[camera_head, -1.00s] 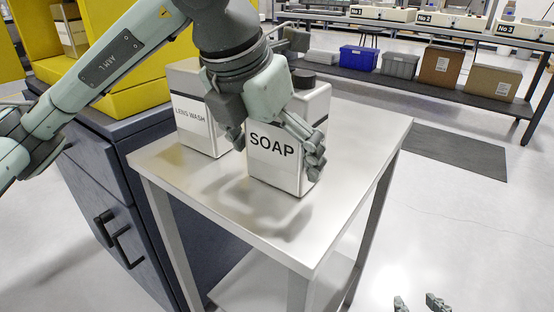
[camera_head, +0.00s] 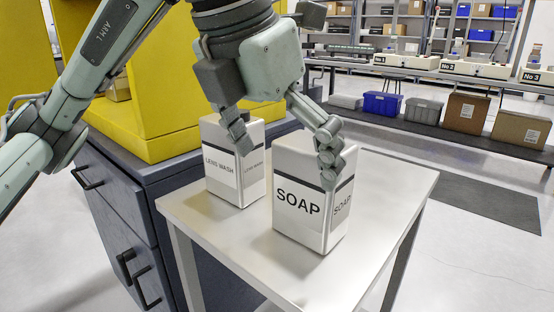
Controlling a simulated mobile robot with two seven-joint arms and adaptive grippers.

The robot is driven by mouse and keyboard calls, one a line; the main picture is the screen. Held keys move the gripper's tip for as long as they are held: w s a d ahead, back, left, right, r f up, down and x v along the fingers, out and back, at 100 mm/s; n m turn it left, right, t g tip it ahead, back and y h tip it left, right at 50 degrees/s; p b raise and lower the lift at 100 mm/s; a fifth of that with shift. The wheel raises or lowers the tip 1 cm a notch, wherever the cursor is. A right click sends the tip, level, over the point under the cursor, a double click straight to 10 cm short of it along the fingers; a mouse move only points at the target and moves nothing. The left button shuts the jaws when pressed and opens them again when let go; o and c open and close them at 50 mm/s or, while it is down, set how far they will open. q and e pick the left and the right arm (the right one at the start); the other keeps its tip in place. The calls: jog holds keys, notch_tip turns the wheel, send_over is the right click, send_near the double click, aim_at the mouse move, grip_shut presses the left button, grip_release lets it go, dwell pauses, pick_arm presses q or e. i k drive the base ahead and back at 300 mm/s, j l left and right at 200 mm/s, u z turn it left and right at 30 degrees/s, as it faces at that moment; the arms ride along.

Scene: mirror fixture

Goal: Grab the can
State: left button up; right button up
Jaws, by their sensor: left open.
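A white-silver can marked SOAP (camera_head: 298,212) stands upright on the steel table (camera_head: 205,220). A similar can marked LENS WASH (camera_head: 222,178) stands behind it to the left. My left gripper (camera_head: 284,142) is open above the cans with its fingers spread. Its left finger hangs in front of the LENS WASH can's upper part, and its right finger overlaps the SOAP can's upper right side. I cannot tell whether either touches. The palm and fingers hide parts of the can tops, and the SOAP can's cap is not visible. My right gripper is not in view.
A bench at the back right holds a blue bin (camera_head: 381,104), a grey bin (camera_head: 422,111) and cardboard boxes (camera_head: 466,112). Open floor lies right of the table.

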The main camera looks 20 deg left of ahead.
aim_at(235, 179)
jog(key=u, duration=0.75)
